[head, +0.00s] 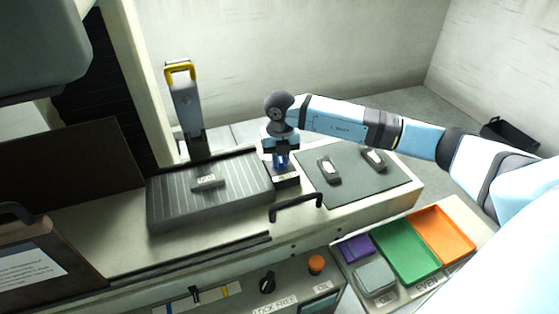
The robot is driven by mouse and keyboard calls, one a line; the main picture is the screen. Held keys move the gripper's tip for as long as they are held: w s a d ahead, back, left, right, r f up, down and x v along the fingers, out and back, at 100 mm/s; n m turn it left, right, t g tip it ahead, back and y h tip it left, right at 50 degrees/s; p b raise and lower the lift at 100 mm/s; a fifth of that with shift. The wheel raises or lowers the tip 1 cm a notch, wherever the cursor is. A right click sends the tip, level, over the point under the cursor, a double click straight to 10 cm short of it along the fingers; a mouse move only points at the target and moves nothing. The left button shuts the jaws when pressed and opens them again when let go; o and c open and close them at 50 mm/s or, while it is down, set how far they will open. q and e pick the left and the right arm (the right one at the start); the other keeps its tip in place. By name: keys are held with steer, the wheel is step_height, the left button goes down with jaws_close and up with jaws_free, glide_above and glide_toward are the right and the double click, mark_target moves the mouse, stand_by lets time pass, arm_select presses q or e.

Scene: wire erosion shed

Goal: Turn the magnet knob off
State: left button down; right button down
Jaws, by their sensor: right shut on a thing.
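My right gripper (282,162) points down over a small dark block (287,181) with a pale label, at the right end of the ribbed magnetic plate (165,212). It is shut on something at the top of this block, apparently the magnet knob. The gripper hides most of the knob, so which way it is turned cannot be made out. A small grey metal part (208,182) lies on the ribbed plate. My left gripper is not in view.
A grey mat (350,188) with two small parts lies right of the block. A black handle (296,206) stands in front. A yellow-topped upright (186,105) stands behind the plate. Front right are green (407,252), orange (441,236) and purple (356,248) trays. A black switch (267,282) is on the front panel.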

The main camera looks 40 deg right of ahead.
steer(key=n+b, duration=0.1)
steer(key=n, duration=0.1)
steer(key=n+b, duration=0.1)
steer(key=n, duration=0.1)
steer(key=shift+d+f+n, duration=0.15)
steer(key=shift+n, duration=0.15)
steer(key=n+b, duration=0.1)
steer(key=n, duration=0.1)
steer(key=shift+n+b, duration=0.3)
steer(key=n+b, duration=0.1)
steer(key=n, duration=0.1)
steer(key=shift+d+n, duration=0.1)
steer(key=shift+n, duration=0.3)
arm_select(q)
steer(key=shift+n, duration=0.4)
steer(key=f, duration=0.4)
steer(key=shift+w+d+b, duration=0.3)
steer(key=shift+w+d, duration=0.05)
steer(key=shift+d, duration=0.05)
arm_select(e)
steer(key=shift+n, duration=0.5)
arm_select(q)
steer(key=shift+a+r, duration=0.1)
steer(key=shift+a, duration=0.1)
